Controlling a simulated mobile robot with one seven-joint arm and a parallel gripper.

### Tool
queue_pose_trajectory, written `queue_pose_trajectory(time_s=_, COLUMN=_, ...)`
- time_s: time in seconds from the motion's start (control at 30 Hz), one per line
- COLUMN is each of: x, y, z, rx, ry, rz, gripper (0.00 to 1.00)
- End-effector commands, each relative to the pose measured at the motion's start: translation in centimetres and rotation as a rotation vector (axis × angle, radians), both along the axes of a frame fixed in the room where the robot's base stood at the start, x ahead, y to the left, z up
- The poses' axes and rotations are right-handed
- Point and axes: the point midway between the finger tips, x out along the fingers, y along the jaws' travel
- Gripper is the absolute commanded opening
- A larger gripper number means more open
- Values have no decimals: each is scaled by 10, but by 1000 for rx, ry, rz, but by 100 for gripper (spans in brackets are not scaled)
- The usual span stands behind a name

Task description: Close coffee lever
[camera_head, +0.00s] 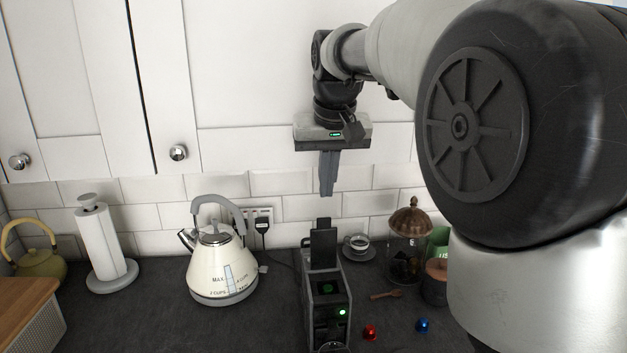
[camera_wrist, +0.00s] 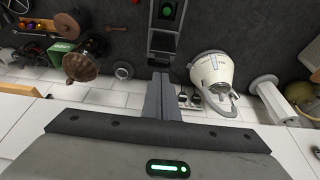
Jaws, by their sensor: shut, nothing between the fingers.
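The coffee machine (camera_head: 327,300) stands on the worktop at the lower middle of the head view, with a green light on its front. Its dark lever (camera_head: 323,246) stands raised and upright at the top of the machine. In the wrist view the coffee machine (camera_wrist: 167,15) is at the top middle, with the lever (camera_wrist: 162,44) below its green-lit opening. My gripper (camera_head: 327,192) points down, shut and empty, above the lever and apart from it. Its closed fingers (camera_wrist: 163,78) also show in the wrist view. The lower front of the machine is cut off.
A cream kettle (camera_head: 222,262) stands left of the machine, with a paper towel roll (camera_head: 103,240) beyond. A cup on a saucer (camera_head: 358,246), a glass jar (camera_head: 406,250), red capsule (camera_head: 370,332) and blue capsule (camera_head: 422,325) are on the right. White cupboards (camera_head: 250,60) hang behind.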

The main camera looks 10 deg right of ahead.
Motion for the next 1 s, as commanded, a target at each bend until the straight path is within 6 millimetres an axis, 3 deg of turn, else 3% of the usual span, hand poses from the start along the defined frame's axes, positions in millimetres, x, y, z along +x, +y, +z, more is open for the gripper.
queue_pose_trajectory(time_s=0.2, x=13, y=0, z=-40, rx=0, ry=4, rz=1, gripper=0)
queue_pose_trajectory(time_s=0.4, x=20, y=0, z=-59, rx=0, ry=2, rz=1, gripper=0)
queue_pose_trajectory(time_s=1.0, x=23, y=0, z=-64, rx=1, ry=-19, rz=1, gripper=0)
